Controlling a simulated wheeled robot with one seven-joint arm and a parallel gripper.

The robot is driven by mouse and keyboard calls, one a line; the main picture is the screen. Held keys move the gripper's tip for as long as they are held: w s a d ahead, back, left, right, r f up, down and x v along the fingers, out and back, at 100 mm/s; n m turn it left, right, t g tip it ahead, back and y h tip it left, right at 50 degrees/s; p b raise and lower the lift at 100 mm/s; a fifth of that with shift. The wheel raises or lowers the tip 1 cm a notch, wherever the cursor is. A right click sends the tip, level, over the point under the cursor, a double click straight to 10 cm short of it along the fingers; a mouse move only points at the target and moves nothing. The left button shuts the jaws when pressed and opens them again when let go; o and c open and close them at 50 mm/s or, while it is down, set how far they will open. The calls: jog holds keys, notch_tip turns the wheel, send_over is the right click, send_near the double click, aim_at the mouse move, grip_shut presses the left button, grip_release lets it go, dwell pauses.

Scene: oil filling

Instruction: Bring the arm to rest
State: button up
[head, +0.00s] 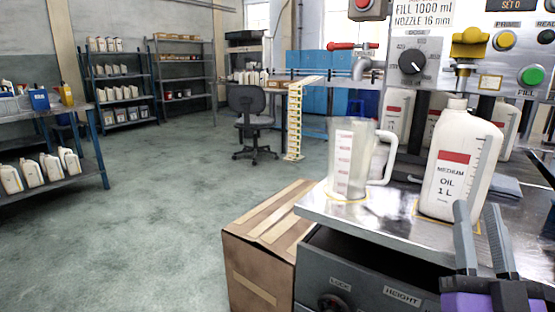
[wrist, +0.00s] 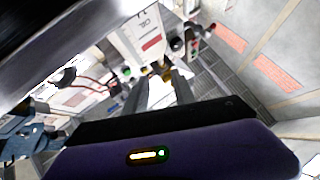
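My gripper (head: 482,240) is at the lower right of the head view, in front of the oil bottle. Its two grey fingers point up and stand apart, with nothing seen between them. The wrist view also shows the fingers (wrist: 165,88) apart. The white oil bottle (head: 457,165), labelled "MEDIUM OIL 1 L", stands upright on the metal bench. The bottle also shows at the top of the wrist view (wrist: 140,35), beyond the fingers. A clear measuring jug (head: 347,160) with a handle stands on the bench left of the bottle.
The filling machine panel (head: 405,92) with a dial, nozzle and buttons rises behind the bench (head: 375,222). A cardboard box (head: 262,250) stands on the floor at the bench's left. Shelves and an office chair (head: 252,115) are farther back. The floor at left centre is clear.

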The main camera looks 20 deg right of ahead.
jog(key=s+a+f+g+y, duration=0.1)
jog(key=s+a+f+y, duration=0.1)
jog(key=s+a+f, duration=0.3)
jog(key=a+f+n+g+y, duration=0.1)
jog(key=a+f+y, duration=0.1)
jog(key=f, duration=0.5)
jog(key=s+a+f+g+y, duration=0.1)
jog(key=s+a+f+y, duration=0.2)
jog(key=f, duration=0.4)
jog(key=s+a+f+n+g+y, duration=0.3)
jog(key=s+a+f, duration=0.15)
jog(key=s, duration=0.35)
jog(key=s+a+f+n+g+y, duration=0.2)
jog(key=s+a+f, duration=0.2)
jog(key=s+f, duration=0.25)
notch_tip(320, 180, up, 32)
jog(key=p, duration=3.1)
jog(key=shift+s+f+n+y+p, duration=0.15)
jog(key=shift+s+n+y+p, duration=0.15)
jog(key=shift+s+y, duration=0.1)
jog(key=shift+a, duration=0.1)
